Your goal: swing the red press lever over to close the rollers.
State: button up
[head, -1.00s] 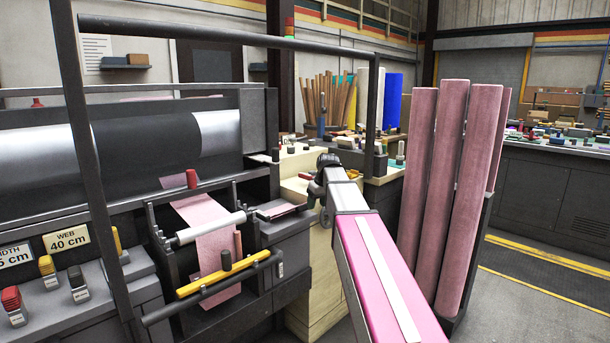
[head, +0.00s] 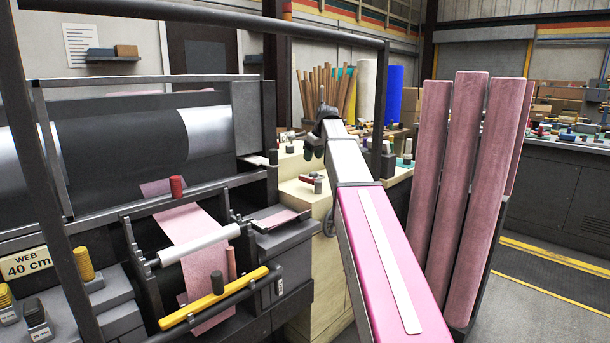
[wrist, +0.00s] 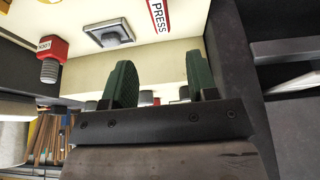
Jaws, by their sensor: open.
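A small red bar with a grey knob (head: 310,180), which looks like the press lever, lies on the cream cabinet just below my gripper (head: 323,118) in the head view. In the wrist view a red-edged strip marked PRESS (wrist: 158,16) shows at the top, beyond my gripper (wrist: 162,82); I cannot tell if it is the lever's arm. My gripper's green fingers are apart, with nothing held between them. The white roller (head: 198,244) lies across the pink felt web (head: 185,222); whether the rollers touch cannot be told.
A red knob (head: 176,188) stands by the web, and a yellow bar (head: 213,297) crosses in front. Tall pink felt rolls (head: 465,190) stand to the right of my arm. A dark overhead rail (head: 200,29) spans the machine.

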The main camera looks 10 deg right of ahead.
aim_at(306, 177)
jog(key=x, duration=1)
jog(key=shift+f, duration=0.3)
grip_shut()
